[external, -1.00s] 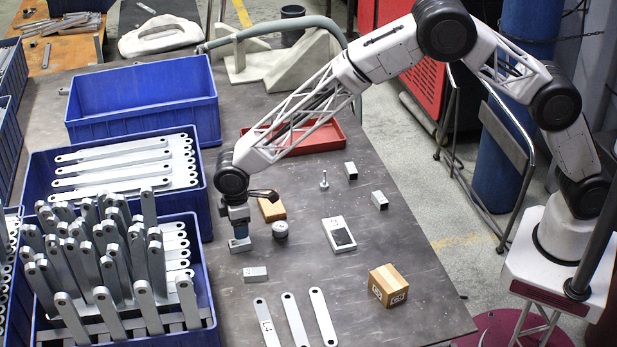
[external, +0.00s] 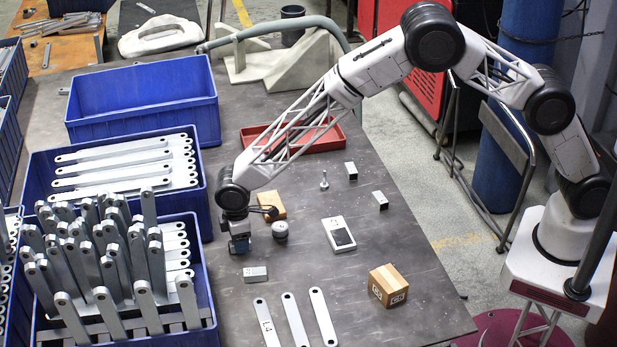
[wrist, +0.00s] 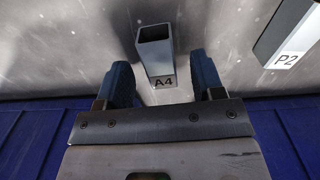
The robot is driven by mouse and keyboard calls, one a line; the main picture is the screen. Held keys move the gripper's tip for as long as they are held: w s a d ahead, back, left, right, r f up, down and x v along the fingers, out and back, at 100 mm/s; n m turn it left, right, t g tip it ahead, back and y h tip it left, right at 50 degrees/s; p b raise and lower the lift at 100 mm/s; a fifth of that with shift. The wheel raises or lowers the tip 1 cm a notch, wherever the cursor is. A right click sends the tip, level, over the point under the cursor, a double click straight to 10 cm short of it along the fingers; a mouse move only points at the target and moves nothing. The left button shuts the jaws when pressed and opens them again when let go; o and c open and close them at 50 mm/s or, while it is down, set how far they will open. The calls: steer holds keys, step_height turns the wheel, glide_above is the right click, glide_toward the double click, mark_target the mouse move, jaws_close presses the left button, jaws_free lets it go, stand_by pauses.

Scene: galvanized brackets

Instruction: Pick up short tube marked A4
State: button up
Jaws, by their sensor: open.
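The short tube marked A4 (wrist: 160,62) is a grey square metal tube with an open end, on the dark metal table. In the wrist view it lies between the two blue fingertips of my gripper (wrist: 163,82), with a gap on each side. My gripper is open and low over the table.
A blue bin of upright links (external: 205,290) is on the left. A white device (external: 338,234) and a cardboard box (external: 388,285) are to the right, with bare table between.

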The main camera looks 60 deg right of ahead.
steer(key=shift+f, duration=0.85)
steer(key=c, duration=1)
steer(key=shift+r, duration=0.15)
steer(key=shift+r, duration=1.4)
steer(key=shift+s+d+r, duration=0.15)
steer(key=shift+s+r, duration=0.05)
steer(key=shift+r, duration=0.1)
steer(key=s+d, duration=0.2)
steer(key=s, duration=0.2)
steer(key=s+d+r, duration=0.1)
steer(key=s+d, duration=0.2)
steer(key=s, duration=0.2)
steer(key=s+d, duration=0.2)
steer(key=s, duration=0.2)
steer(key=shift+s+d+r, duration=0.15)
steer(key=shift+s+d, duration=0.05)
steer(key=shift+d, duration=0.2)
